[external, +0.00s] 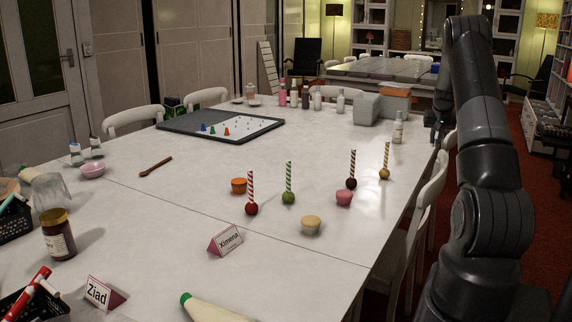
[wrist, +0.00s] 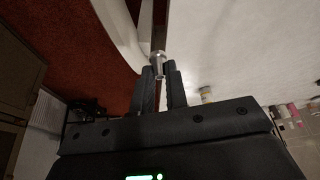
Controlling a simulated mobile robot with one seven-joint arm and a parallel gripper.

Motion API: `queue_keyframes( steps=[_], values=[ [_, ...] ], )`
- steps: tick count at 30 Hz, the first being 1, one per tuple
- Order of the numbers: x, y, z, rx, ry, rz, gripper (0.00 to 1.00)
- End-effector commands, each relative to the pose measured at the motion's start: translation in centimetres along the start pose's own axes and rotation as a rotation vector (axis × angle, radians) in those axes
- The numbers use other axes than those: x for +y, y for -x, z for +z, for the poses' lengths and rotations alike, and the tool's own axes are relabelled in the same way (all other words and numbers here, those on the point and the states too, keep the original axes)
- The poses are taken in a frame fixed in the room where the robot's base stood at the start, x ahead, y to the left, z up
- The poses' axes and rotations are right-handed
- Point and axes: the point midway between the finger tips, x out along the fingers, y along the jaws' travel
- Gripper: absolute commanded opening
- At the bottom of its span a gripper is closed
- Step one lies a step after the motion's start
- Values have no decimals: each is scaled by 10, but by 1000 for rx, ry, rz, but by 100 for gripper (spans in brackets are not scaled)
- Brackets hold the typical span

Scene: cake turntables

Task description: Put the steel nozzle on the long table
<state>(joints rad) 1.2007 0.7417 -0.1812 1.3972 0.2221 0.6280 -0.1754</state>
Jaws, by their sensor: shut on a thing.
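The steel nozzle (wrist: 158,58) is a small silvery piece between my fingertips in the wrist view. My gripper (wrist: 160,72) is shut on it. The long table (external: 155,215) has a pale top and fills much of the external view; its top also shows at the right in the wrist view (wrist: 240,50). In the external view my gripper (external: 437,122) is at the table's far right edge, small and dark. The nozzle cannot be made out there. In the wrist view the nozzle appears beside the table's edge; its height above the top is unclear.
A white bottle (external: 398,128) stands near my gripper, with a grey block-shaped item (external: 367,108) behind it. Several cake pops, including a red one (external: 251,208), stand mid-table. A white chair (wrist: 120,35) is beside the edge. The near right tabletop is fairly clear.

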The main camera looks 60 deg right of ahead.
Motion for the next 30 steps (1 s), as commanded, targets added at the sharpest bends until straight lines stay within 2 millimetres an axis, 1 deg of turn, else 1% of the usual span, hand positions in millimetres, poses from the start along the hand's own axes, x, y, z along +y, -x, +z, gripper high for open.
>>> queue_keyframes(
  steps=[1,5,9,13,15,17,20,21,23,24,26,27,29,30],
  values=[
    [0,15,-7,7,1,0,0],
    [-1,45,-20,7,1,-1,0],
    [-1,72,-31,5,0,0,0],
    [-1,95,-40,5,1,-1,0],
    [-19,91,-36,-1,29,-14,0],
    [-31,91,-35,-2,49,-23,0],
    [-54,91,-33,-3,89,-40,0],
    [-66,91,-32,-4,108,-49,0],
    [-84,92,-29,-5,138,-62,0],
    [-99,93,-27,-6,164,-73,0],
    [-122,94,-23,-7,203,-90,0],
    [-140,95,-19,-9,233,-103,0],
    [-168,97,-12,-11,284,-124,0],
    [-188,99,-6,-13,320,-140,0]
  ],
)
